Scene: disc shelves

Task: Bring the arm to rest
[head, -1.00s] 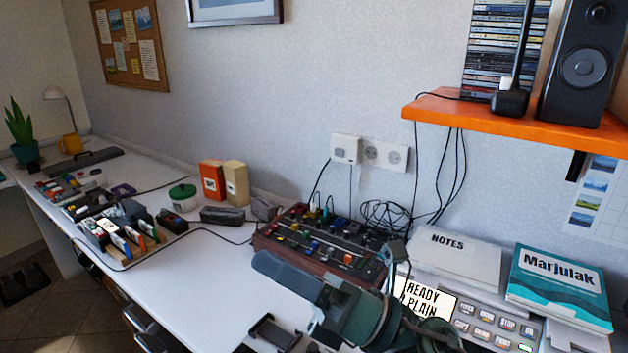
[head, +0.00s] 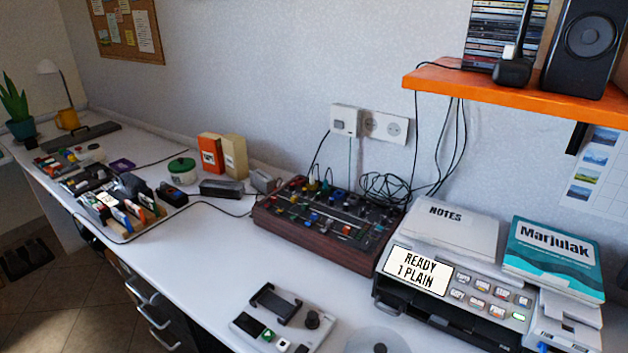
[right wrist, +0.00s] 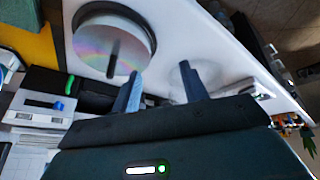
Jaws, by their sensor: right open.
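My right gripper (right wrist: 162,84) shows only in the right wrist view. Its two blue-grey fingers stand apart with nothing between them. A shiny disc (right wrist: 98,52) lies in a dark round holder beyond the left finger, apart from it. A clear round item (right wrist: 181,86) is partly hidden behind the right finger. A pale translucent round item (head: 372,342) also shows at the bottom edge of the head view. Neither arm shows in the head view, and my left gripper is in no view.
The white desk (head: 225,262) has bare room at its middle. A mixer (head: 325,228) stands near the wall, and a printer (head: 455,290) with a book (head: 552,255) on top is at the right. A small device (head: 283,318) sits near the front. An orange shelf (head: 520,82) overhangs the right.

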